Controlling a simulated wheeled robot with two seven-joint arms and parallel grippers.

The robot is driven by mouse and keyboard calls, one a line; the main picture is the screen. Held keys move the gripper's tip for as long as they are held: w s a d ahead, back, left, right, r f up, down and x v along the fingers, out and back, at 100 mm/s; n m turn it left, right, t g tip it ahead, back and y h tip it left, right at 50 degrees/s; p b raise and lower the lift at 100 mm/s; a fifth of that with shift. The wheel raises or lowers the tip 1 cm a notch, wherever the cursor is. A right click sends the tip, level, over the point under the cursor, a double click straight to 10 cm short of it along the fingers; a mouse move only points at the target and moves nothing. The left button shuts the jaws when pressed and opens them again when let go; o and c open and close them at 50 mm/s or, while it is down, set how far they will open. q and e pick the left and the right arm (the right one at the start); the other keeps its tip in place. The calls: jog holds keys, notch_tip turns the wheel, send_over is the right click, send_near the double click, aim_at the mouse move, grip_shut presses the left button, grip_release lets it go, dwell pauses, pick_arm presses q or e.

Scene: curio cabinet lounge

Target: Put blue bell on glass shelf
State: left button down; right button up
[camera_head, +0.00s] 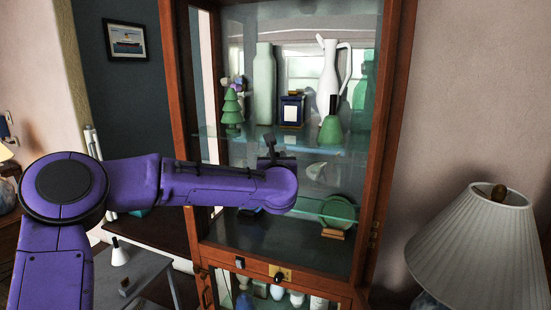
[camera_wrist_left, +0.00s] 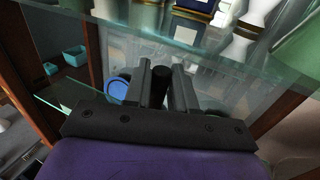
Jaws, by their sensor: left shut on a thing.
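My left gripper (camera_head: 270,152) reaches into the curio cabinet, just below the front edge of the upper glass shelf (camera_head: 345,148). In the left wrist view, the left gripper (camera_wrist_left: 163,82) is shut on a black knob-like handle (camera_wrist_left: 160,84). The body below this handle is hidden, so its colour does not show. A round blue object (camera_wrist_left: 117,84) shows left of the fingers; I cannot tell whether it is a bell. A lower glass shelf (camera_head: 315,204) is partly behind my arm. My right gripper is not in view.
The upper shelf holds a green tree (camera_head: 232,110), a pale vase (camera_head: 265,85), a blue box (camera_head: 292,111), a green bell (camera_head: 331,130) and a white jug (camera_head: 328,75). A green plate (camera_head: 338,210) stands lower right. A white bell (camera_head: 120,257) is on the table; a lamp (camera_head: 485,245) stands right.

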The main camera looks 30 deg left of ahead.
pick_arm(q)
jog(key=p+x, duration=0.1)
jog(key=x, duration=0.2)
jog(key=shift+w+a+r, duration=0.1)
jog(key=shift+w, duration=0.1)
jog(key=f+p, duration=0.1)
jog(key=f, duration=0.1)
jog(key=f+p, duration=0.1)
jog(key=shift+w+a+f+p, duration=0.1)
jog(key=shift+w+a+p, duration=0.1)
jog(key=shift+w+p, duration=0.1)
jog(key=shift+f, duration=0.25)
jog(key=shift+f+b, duration=0.2)
jog(key=shift+b, duration=0.25)
jog(key=c, duration=0.9)
grip_release()
jog(key=shift+r, duration=0.1)
